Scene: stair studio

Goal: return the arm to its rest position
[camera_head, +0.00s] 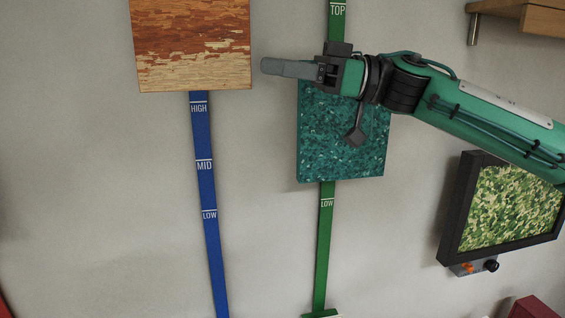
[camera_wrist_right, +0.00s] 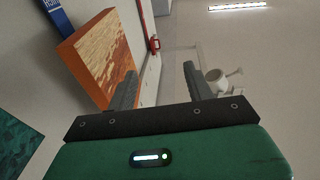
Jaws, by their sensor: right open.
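My right arm comes in from the right in the head view, its green forearm crossing in front of the wall. My right gripper (camera_head: 268,67) points left, in front of the upper part of a teal speckled panel (camera_head: 335,155) on a green rail. In the right wrist view the two fingers of the gripper (camera_wrist_right: 160,72) stand apart with nothing between them. A wood-grained panel (camera_head: 192,45) on a blue rail is left of the fingertips, with a gap between them in the head view. My left gripper is in neither view.
The blue rail (camera_head: 205,185) is marked HIGH, MID and LOW; the green rail (camera_head: 323,235) shows TOP and LOW. A dark-framed camouflage picture (camera_head: 510,205) hangs below my forearm. A wooden shelf (camera_head: 520,15) is above. A pale watering can (camera_wrist_right: 222,82) stands beyond the fingers.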

